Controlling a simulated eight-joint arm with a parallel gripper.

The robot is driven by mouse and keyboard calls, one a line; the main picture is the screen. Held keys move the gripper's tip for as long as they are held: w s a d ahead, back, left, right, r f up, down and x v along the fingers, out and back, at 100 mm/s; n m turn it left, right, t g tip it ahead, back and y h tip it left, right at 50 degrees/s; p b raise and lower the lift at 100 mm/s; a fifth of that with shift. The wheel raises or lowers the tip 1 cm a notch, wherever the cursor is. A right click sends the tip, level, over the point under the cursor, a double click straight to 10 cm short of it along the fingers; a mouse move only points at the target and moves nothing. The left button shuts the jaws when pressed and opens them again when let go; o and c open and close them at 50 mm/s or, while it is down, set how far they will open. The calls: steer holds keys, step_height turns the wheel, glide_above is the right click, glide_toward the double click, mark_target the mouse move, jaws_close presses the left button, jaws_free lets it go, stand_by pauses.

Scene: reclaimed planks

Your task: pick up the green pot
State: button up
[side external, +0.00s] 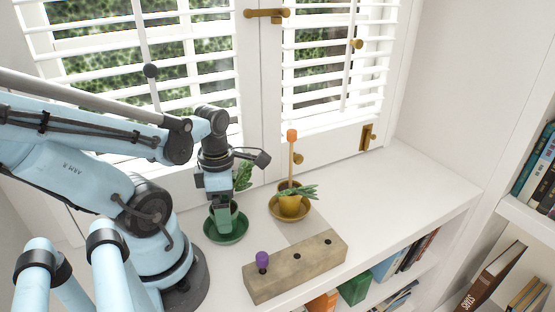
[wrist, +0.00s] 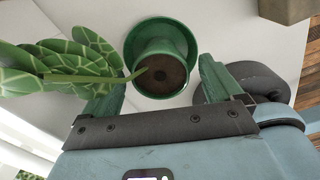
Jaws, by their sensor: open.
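The green pot (wrist: 163,48) holds dark soil and a plant with broad, pale-veined leaves (wrist: 62,65). It stands on a green saucer (side external: 226,236) on the white shelf top, below the window. My gripper (side external: 224,222) is right over the pot in the side view and hides much of it. In the wrist view, the green fingers of my gripper (wrist: 158,77) are spread apart, one on each side of the pot's near part. I cannot tell whether either finger touches the pot. The leaves lean over the left finger.
A yellow pot (side external: 290,205) with a plant and an orange-tipped stick stands on a saucer just to the right. A wooden block (side external: 295,268) with holes and a purple-topped peg (side external: 262,260) lies in front. The shelf top is clear farther right.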

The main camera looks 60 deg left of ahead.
steer(key=shift+f, duration=0.8)
steer(key=c, duration=1.4)
steer(key=shift+c, duration=0.2)
steer(key=shift+r, duration=0.15)
step_height(320, 180, up, 13)
stand_by(0.5)
